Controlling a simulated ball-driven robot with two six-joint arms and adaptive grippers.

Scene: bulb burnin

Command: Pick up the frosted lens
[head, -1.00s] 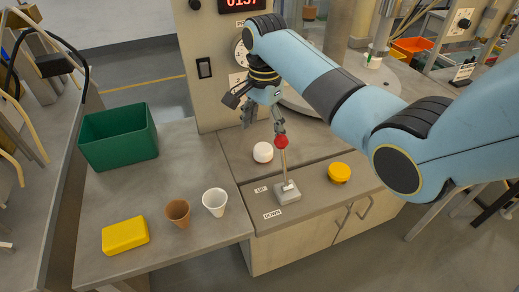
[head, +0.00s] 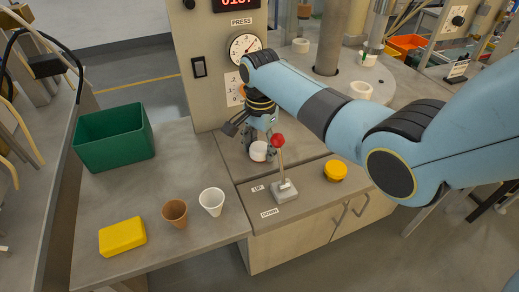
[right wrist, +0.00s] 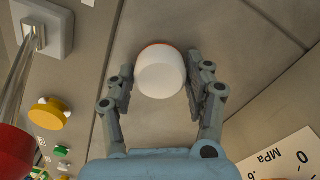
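The frosted lens (head: 259,151) is a white, rounded piece on the grey bench in front of the press panel. In the right wrist view the lens (right wrist: 161,76) shows an orange-red rim along its far edge. My right gripper (head: 260,146) is lowered over it, fingers pointing down. In the right wrist view its open fingers stand on both sides of the lens, with narrow gaps visible. Its fingers partly hide the lens in the head view. My left gripper is not in view.
A red-knobbed lever (head: 280,165) stands close beside my right gripper. A yellow button (head: 335,171) is to its right. A white cup (head: 212,202), brown cup (head: 175,213), yellow block (head: 122,237) and green bin (head: 115,138) occupy the left bench.

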